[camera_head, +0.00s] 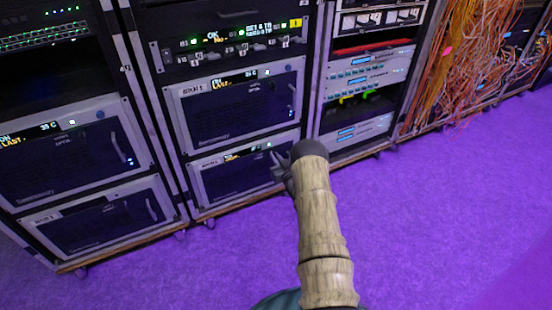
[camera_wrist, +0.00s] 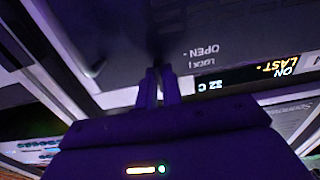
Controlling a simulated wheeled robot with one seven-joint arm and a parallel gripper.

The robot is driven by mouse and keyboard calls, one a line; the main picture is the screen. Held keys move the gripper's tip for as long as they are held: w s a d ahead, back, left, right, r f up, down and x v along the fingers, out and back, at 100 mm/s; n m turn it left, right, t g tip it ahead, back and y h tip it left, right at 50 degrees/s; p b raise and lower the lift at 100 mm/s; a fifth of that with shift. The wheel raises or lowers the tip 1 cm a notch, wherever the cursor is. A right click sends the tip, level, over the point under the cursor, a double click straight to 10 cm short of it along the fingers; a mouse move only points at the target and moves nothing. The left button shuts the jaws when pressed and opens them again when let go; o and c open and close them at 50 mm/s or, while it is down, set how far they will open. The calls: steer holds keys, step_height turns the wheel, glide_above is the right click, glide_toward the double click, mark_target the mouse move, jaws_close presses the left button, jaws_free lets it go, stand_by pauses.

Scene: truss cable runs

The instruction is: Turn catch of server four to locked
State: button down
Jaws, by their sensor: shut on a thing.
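My gripper (camera_head: 282,168) is at the upper right corner of the lowest server (camera_head: 235,185) in the middle rack. Its name label is too small to read surely. In the wrist view my gripper's two fingers (camera_wrist: 158,82) are close together at the server's front panel, next to upside-down OPEN and LOCK markings (camera_wrist: 205,55). The fingers are shut on the catch, which they mostly hide; its angle cannot be told. A lit display (camera_wrist: 270,72) reading ON, LAST and 32 C is right of the fingers.
Another server (camera_head: 240,105) sits directly above, and more servers (camera_head: 75,160) fill the left rack. The right rack (camera_head: 365,80) holds lit units. Orange cables (camera_head: 455,70) hang at the far right. The purple floor (camera_head: 430,200) in front is clear.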

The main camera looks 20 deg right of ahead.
steer(key=shift+f, duration=0.1)
steer(key=c, duration=1.6)
jaws_free()
steer(key=shift+o, duration=0.2)
steer(key=s+p, duration=0.6)
steer(key=s, duration=1.1)
steer(key=shift+s+d+p, duration=0.25)
steer(key=shift+d+p, duration=0.05)
